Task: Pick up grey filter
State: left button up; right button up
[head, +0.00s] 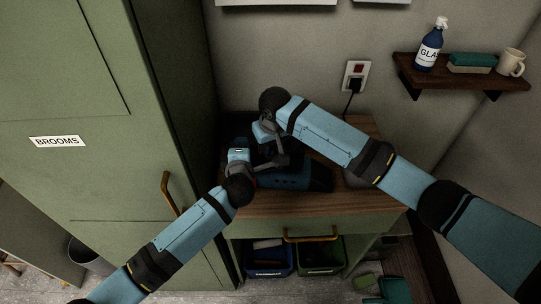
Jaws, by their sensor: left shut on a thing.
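A dark teal and black appliance (300,178) lies on the wooden top of a low green cabinet. My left gripper (268,163) is at the left part of the appliance and is shut on it, though the contact is small and dark. My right gripper (272,142) is just behind, over the far left part of the appliance; its fingertips are too dark and overlapped to tell open from shut. A rounded grey thing (354,178) shows partly under my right forearm on the cabinet top; I cannot tell whether it is the grey filter.
The low cabinet (330,208) has a brass-handled drawer, with blue (268,262) and green (320,258) bins below. A tall green cupboard marked BROOMS (75,90) stands close on the left. A wall shelf (450,77) holds a spray bottle, sponge and mug. A socket (355,75) has a plugged cord.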

pick_arm(q)
jog(key=shift+r, duration=0.15)
pick_arm(e)
grip_shut()
jog(key=shift+r, duration=0.1)
notch_tip(320, 180, up, 15)
dwell(0.5)
pick_arm(q)
jog(key=o, duration=0.9)
